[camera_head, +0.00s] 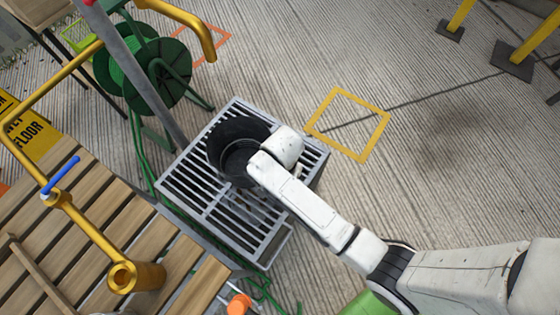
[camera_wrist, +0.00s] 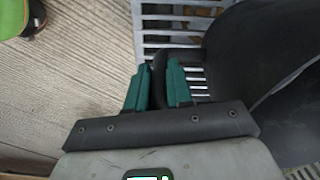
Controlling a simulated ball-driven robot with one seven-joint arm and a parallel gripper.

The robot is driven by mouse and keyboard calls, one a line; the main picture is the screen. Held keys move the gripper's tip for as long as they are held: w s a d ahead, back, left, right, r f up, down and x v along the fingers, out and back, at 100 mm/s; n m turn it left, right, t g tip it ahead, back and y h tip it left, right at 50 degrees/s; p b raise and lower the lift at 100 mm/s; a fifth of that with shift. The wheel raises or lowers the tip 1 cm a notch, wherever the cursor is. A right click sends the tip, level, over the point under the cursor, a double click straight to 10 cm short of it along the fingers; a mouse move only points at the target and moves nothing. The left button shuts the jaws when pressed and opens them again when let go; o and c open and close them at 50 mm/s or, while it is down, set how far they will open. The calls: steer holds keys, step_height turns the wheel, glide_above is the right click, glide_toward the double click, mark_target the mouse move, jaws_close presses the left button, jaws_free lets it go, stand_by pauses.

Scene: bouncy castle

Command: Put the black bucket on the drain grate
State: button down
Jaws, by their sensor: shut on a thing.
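The black bucket (camera_head: 238,130) is in the head view, upright or nearly so, over the grey metal drain grate (camera_head: 178,188). I cannot tell whether its base touches the bars. The bucket fills the right of the wrist view (camera_wrist: 275,110), with grate bars (camera_wrist: 165,22) beyond it. My gripper (camera_wrist: 158,88) has green fingers shut on the bucket's rim or handle; the exact grip is unclear. In the head view my white wrist covers the bucket's right side and hides the fingers.
A slatted wooden bench (camera_head: 150,235) and yellow pipes (camera_head: 135,278) stand at lower left. A green hose reel (camera_head: 160,72) is behind the grate, with a grey post beside it. A yellow square (camera_head: 375,135) marks clear concrete to the right.

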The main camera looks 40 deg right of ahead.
steer(key=shift+w+f, duration=0.45)
steer(key=shift+f, duration=0.05)
steer(key=shift+w+f+b, duration=0.1)
steer(key=shift+f+b, duration=0.35)
steer(key=shift+f, duration=1.35)
steer(key=c, duration=1)
jaws_free()
step_height(320, 180, up, 12)
steer(key=shift+r+p, duration=0.15)
steer(key=shift+p, duration=1.1)
steer(key=s+d+r+n, duration=0.2)
steer(key=s+n, duration=0.2)
steer(key=s, duration=0.1)
steer(key=s+d+r+n, duration=0.1)
steer(key=s+d+n, duration=0.2)
steer(key=s, duration=0.3)
steer(key=s+d+r+n+t, duration=0.1)
steer(key=s+d+r+n, duration=0.1)
steer(key=s+n, duration=0.2)
steer(key=shift+s+d+r+n, duration=0.15)
steer(key=shift+s+d+r, duration=0.05)
steer(key=shift+s, duration=0.2)
steer(key=shift+s+d+r+n, duration=0.15)
steer(key=shift+s+d, duration=0.05)
steer(key=shift+s, duration=0.2)
